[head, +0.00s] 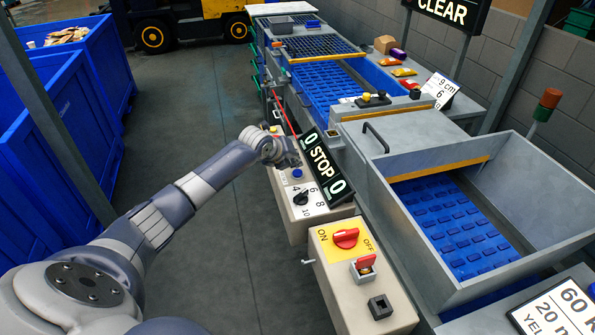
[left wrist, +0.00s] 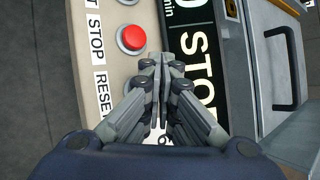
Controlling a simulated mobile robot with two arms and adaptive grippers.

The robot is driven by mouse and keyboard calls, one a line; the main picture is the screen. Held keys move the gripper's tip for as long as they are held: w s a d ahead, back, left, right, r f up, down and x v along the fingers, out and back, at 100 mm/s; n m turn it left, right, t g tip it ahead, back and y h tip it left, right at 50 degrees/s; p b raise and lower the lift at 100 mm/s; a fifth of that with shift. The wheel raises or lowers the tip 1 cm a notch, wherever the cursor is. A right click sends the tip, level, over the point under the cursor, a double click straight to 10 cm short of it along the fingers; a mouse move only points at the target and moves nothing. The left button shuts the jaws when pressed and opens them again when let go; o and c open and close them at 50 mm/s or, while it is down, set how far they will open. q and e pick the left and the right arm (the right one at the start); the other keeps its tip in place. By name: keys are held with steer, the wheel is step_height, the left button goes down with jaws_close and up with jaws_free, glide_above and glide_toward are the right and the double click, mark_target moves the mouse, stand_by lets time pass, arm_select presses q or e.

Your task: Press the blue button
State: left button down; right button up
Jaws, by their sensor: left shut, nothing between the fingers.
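The blue button (head: 297,173) sits on a beige control panel (head: 283,188), above a black rotary knob in the head view. My left gripper (head: 293,160) is just above the button in that picture; I cannot tell whether they touch. In the left wrist view the left gripper (left wrist: 157,66) is shut and empty, its fingers pointing at the panel beside the RESET label (left wrist: 103,92). The blue button does not show there; the fingers cover that part of the panel. My right gripper is in neither view.
A red button (left wrist: 131,38) is close to the fingertips, by the STOP label. A black STOP display (head: 322,168) stands right of the gripper. A nearer box carries a red rotary switch (head: 345,238). The grey floor left of the panel is clear.

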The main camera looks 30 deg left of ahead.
mark_target(294, 171)
arm_select(q)
step_height(294, 171, up, 5)
steer(key=p, duration=0.3)
steer(key=shift+f, duration=0.15)
steer(key=shift+f, duration=0.1)
stand_by(0.6)
